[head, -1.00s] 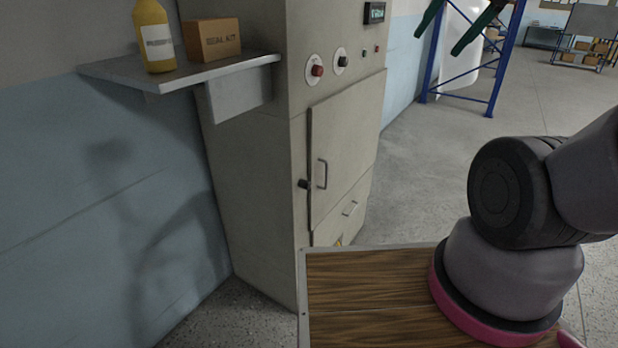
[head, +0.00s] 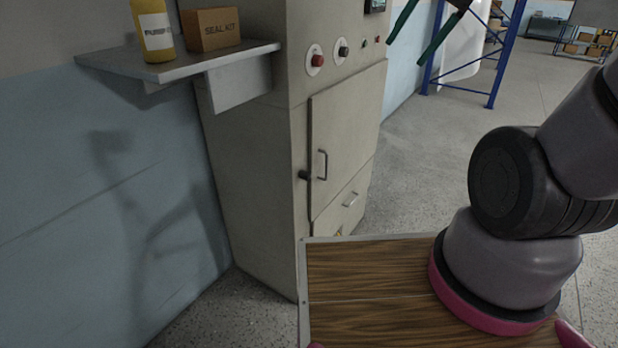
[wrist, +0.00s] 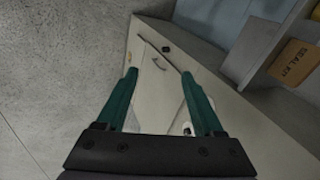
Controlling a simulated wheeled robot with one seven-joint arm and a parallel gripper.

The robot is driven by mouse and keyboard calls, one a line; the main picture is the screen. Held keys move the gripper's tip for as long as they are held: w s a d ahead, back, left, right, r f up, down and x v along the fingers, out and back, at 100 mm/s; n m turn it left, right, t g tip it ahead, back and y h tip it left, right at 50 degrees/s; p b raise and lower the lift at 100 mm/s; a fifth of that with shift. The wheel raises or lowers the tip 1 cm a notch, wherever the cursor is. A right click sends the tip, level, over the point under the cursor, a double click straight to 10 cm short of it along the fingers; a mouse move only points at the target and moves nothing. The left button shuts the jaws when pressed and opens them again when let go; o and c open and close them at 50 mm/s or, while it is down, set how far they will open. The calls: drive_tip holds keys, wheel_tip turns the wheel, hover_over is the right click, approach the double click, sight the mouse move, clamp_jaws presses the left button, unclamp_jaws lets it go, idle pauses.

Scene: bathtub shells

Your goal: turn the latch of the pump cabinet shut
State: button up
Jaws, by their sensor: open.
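The pump cabinet (head: 262,150) is a tall beige-grey cabinet, left of centre in the head view. Its door (head: 345,125) looks closed or nearly so, with a dark seam along its left edge. The latch (head: 304,175) is a small dark knob at that edge, beside the door handle (head: 322,165); its turn angle is too small to tell. In the wrist view the latch (wrist: 166,49) lies ahead, between the finger lines. My gripper (head: 406,52) shows green fingers at the top of the head view, right of the cabinet. It is open and empty, apart from the latch (wrist: 158,80).
A wall shelf (head: 180,65) holds a yellow bottle (head: 153,32) and a seal kit box (head: 211,30), left of the cabinet. Knobs (head: 317,58) sit above the door, a drawer (head: 345,205) below. A blue rack (head: 505,60) stands behind.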

sight(310, 177)
drive_tip(key=w+a+f+m+g+y, duration=0.2)
drive_tip(key=w+a+f+m+y, duration=0.35)
drive_tip(key=w+f, duration=0.4)
drive_tip(key=w+a+f+m+g+y, duration=0.3)
drive_tip(key=w+a+f+m+y, duration=0.3)
drive_tip(key=w+f, duration=0.4)
drive_tip(key=w+d+f+m+t+h, duration=0.15)
drive_tip(key=f+m+t, duration=0.5)
drive_tip(key=f, duration=0.85)
drive_tip(key=w+d+f+m+t, duration=0.2)
drive_tip(key=f+m+t, duration=0.4)
drive_tip(key=f, duration=0.8)
drive_tip(key=shift+m+g, duration=0.35)
drive_tip(key=shift+m, duration=0.15)
drive_tip(key=x, duration=1.1)
drive_tip(key=shift+s, duration=0.15)
clamp_jaws()
